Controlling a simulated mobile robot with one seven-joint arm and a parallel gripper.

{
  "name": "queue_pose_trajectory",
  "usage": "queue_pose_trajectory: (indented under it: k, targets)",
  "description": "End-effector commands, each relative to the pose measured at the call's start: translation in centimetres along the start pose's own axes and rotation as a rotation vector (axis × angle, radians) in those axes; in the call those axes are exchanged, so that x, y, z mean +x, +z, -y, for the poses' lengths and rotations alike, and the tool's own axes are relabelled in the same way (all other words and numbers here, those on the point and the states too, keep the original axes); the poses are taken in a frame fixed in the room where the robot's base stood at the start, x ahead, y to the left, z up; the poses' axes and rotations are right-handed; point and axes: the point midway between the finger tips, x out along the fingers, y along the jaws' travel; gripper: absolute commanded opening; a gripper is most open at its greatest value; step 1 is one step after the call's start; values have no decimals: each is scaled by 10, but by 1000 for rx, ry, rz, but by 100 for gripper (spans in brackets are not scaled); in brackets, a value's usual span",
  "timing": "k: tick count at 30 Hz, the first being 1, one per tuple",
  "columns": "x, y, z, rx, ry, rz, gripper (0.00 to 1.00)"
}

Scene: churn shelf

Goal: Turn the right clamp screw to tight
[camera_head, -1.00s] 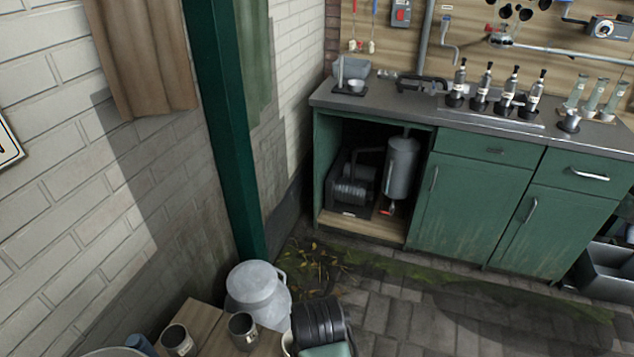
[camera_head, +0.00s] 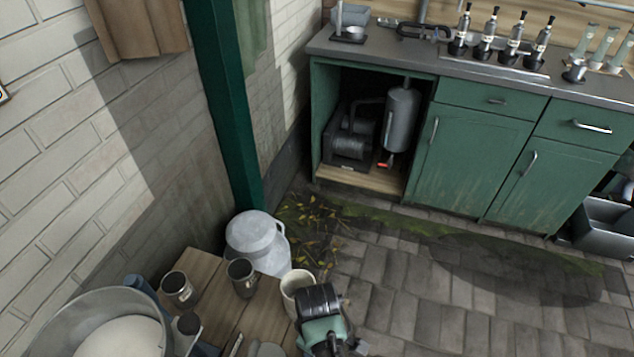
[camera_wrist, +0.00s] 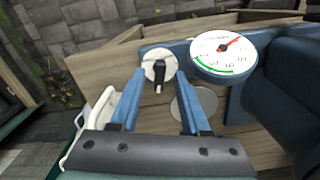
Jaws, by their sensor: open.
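In the wrist view a pale round knob with a dark upright bar (camera_wrist: 159,75) lies just ahead of my fingertips; it may be the right clamp screw, but I cannot tell for sure. My gripper (camera_wrist: 160,84) has its two blue fingers apart, one on each side of the bar, with a gap visible. I cannot tell whether they touch it. A white dial (camera_wrist: 223,50) with a red needle and a green arc sits right of the knob, on a blue body. In the head view the clamp screws cannot be made out.
A wooden bench (camera_head: 208,262) at lower left carries two metal mugs, a cream pot (camera_head: 296,285) and a large pan (camera_head: 118,325) of white stuff. A milk can (camera_head: 258,240) stands behind. Green cabinets (camera_head: 470,160) line the back; the paved floor between is clear.

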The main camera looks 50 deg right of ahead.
Motion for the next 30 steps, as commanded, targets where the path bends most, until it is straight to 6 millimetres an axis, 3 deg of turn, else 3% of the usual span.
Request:
queue_pose_trajectory:
  k: [4,12,30]
  targets:
    - [0,0,0,0,1,0,46]
    - [-1,0,0,0,0,-1,0]
    - [-3,-1,0,76,0,-1,0]
